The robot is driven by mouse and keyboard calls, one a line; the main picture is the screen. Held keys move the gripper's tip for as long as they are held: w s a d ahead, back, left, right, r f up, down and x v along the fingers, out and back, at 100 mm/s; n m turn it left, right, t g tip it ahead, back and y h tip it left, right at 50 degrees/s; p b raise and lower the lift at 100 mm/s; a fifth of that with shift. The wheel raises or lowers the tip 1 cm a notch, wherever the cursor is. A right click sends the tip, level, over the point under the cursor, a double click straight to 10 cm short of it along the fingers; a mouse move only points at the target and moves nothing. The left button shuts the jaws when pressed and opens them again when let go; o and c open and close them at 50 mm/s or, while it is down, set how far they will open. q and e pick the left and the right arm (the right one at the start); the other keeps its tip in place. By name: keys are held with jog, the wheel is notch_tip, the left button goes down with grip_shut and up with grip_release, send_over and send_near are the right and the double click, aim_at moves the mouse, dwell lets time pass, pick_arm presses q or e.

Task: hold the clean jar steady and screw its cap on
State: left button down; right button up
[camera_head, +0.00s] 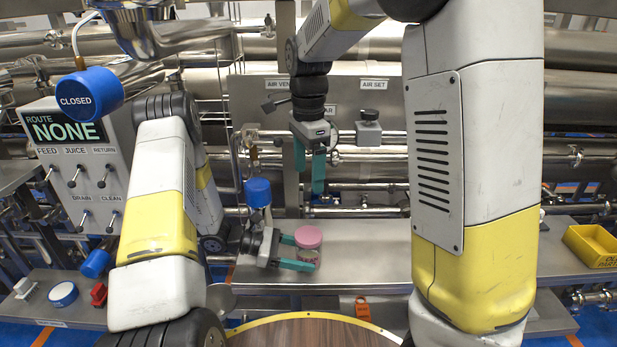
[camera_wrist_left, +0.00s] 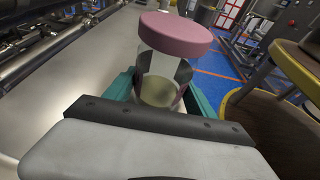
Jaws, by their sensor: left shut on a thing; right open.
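The clear jar (camera_head: 310,256) stands upright at the front of the steel bench, with a pink cap (camera_head: 308,236) on its mouth. My left gripper (camera_head: 303,254) is shut around the jar's sides from the left, below the cap. In the left wrist view the jar (camera_wrist_left: 158,72) sits between the teal fingers, and the pink cap (camera_wrist_left: 175,32) covers its top. I cannot tell how tightly the cap is seated. My right gripper (camera_head: 309,177) is open and empty, pointing down above and behind the jar, apart from the cap.
The bench (camera_head: 365,250) is clear right of the jar. A yellow bin (camera_head: 592,244) stands at its far right. A blue knob (camera_head: 258,192) rises behind my left gripper. A route panel (camera_head: 78,165) with levers is at the left. Pipes run behind the bench.

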pick_arm(q)
jog(key=shift+c, duration=1.2)
grip_release()
jog(key=v, duration=0.7)
jog(key=shift+a+r, duration=0.1)
jog(key=shift+a, duration=0.15)
